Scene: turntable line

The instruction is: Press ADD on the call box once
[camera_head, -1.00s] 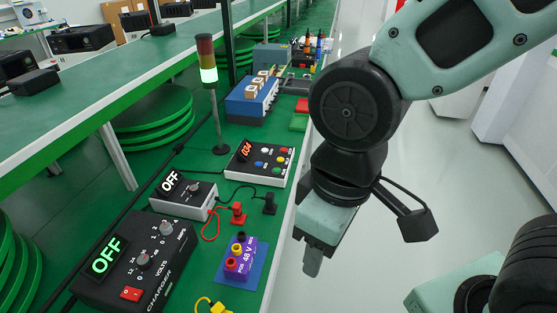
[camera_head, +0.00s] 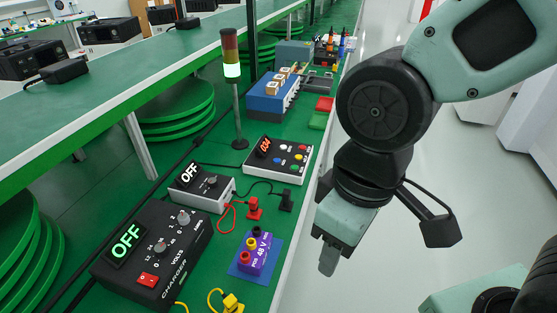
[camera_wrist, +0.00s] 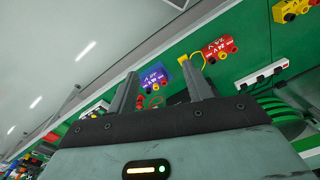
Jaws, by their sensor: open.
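The box that looks like the call box (camera_head: 249,172) lies on the green bench in the head view, with a red number display and several coloured buttons. Its button labels are too small to read, so I cannot tell which one is ADD. My gripper (camera_head: 327,262) hangs to the right of the bench edge, nearer to me than the box and apart from it. In the wrist view my gripper (camera_wrist: 158,90) shows two fingers spread apart with nothing between them.
A charger (camera_head: 190,245) reading OFF, a smaller OFF unit (camera_head: 213,200) and a purple 48 V block (camera_head: 258,258) sit on the near bench. A signal tower (camera_head: 238,115) stands behind the box. Loose cables lie between them.

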